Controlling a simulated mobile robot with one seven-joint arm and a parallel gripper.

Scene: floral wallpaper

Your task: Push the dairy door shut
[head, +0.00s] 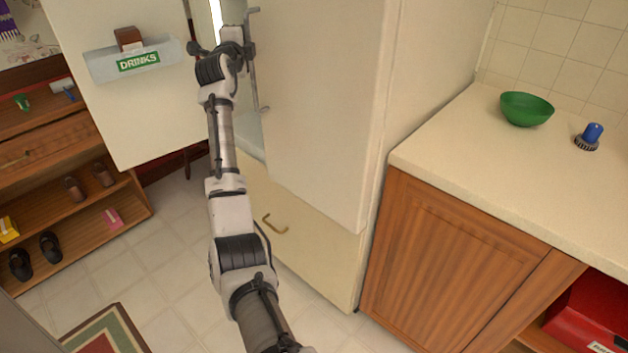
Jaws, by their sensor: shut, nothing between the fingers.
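A fridge with two upper doors stands in the head view. Its left door (130,125) is swung wide open, and its inner side carries a clear bin (98,66) with a green "DRINKS" label. The right door (320,110) shows its cream outer face and a grey bar handle (257,60) near its left edge. It looks slightly ajar, with a gap along that edge. No "dairy" label is visible, so I cannot tell by label which door is the dairy one. My gripper (224,48) is shut and empty, at the opening beside the handle; I cannot tell whether it touches the door.
A lower drawer (300,238) is below the doors. A counter (460,160) at right holds a green bowl (526,109) and a blue-topped item (590,136). A wooden shelf with shoes (75,220) stands at left. The tiled floor between is clear except for a rug (108,335).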

